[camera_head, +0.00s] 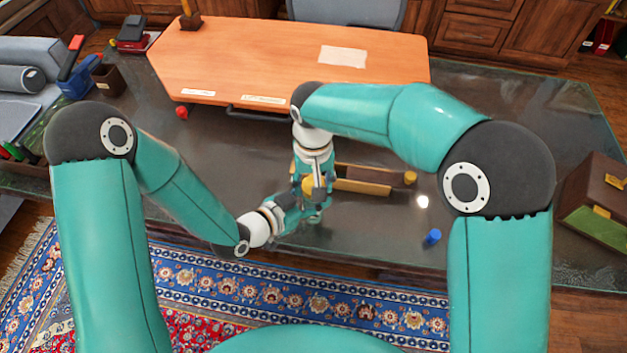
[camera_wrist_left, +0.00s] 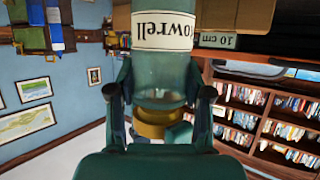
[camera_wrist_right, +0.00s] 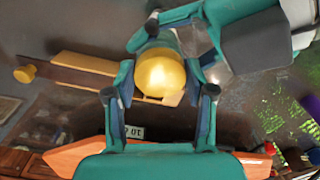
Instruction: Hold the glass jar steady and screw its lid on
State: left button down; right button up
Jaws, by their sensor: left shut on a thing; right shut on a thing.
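The glass jar (camera_wrist_left: 160,78) is greenish and clear, with a cream label. It shows upside down in the left wrist view, where the fingers of my left gripper (camera_head: 297,207) are on both sides of it, shut on it. In the head view the grippers mostly hide the jar. The gold lid (camera_wrist_right: 160,73) is at the jar's mouth, and it also shows in the left wrist view (camera_wrist_left: 152,124). My right gripper (camera_head: 312,188) points down from above and is shut on the lid. I cannot tell whether the lid is fully seated.
A blue cylinder (camera_head: 432,237) stands near the desk's front edge. An orange board (camera_head: 270,60) covers the back.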

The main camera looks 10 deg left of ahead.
jog(key=shift+f, duration=0.7)
dwell(0.3)
jog(key=o, duration=1)
jog(key=shift+o, duration=0.2)
jog(key=shift+r, duration=0.1)
jog(key=shift+r, duration=2.25)
jog(key=shift+c, duration=0.4)
